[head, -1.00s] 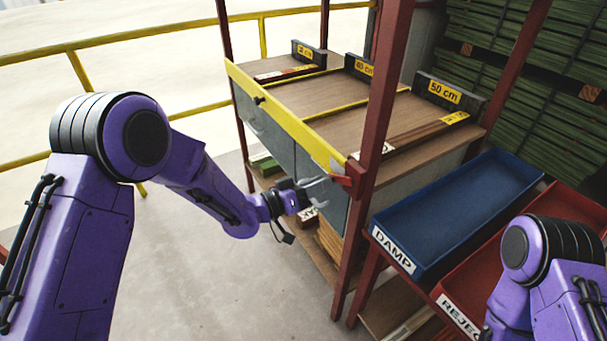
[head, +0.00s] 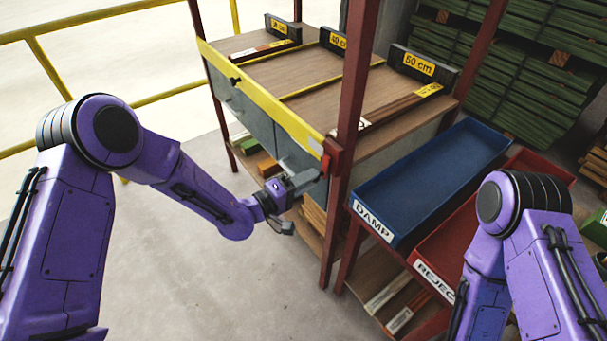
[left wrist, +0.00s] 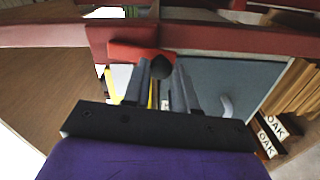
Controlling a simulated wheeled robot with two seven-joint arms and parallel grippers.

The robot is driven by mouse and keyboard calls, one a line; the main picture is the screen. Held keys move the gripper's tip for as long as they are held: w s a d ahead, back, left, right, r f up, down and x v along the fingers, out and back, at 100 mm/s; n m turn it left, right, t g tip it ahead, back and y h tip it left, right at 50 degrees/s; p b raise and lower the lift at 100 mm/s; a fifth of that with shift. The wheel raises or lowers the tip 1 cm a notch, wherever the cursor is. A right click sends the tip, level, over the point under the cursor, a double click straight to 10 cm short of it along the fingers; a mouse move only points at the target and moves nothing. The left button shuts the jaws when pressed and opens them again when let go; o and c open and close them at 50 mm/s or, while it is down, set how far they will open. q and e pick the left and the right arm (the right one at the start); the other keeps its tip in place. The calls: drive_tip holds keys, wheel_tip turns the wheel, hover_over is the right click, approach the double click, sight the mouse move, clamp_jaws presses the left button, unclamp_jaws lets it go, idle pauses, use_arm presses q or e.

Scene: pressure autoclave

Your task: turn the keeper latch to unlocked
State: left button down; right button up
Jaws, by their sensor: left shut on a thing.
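The keeper latch (head: 331,157) is a small red piece at the red post, by the near corner of the yellow front bar. It now stands upright along the post. My left gripper (head: 316,177) is at it, with the fingers shut on the latch. In the left wrist view the red latch (left wrist: 132,51) lies along the post, and a dark round part of it shows between the fingertips (left wrist: 163,80). The fingers hide part of the latch. My right arm shows at the right, but its gripper is out of view.
The yellow bar (head: 262,97) runs along the front of the wooden bench top (head: 322,97). The red post (head: 350,110) stands beside the latch. A blue DAMP tray (head: 430,185) and a red REJECT tray (head: 432,243) are to the right. Open floor (head: 220,290) lies in front.

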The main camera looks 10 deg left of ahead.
use_arm(q)
drive_tip(key=shift+s+d+f+n, duration=0.1)
drive_tip(key=shift+s+d+n, duration=0.25)
drive_tip(key=shift+n, duration=0.55)
drive_tip(key=c, duration=0.9)
unclamp_jaws()
drive_tip(key=b+v, duration=0.1)
drive_tip(key=v, duration=0.9)
drive_tip(key=shift+s+a, duration=0.25)
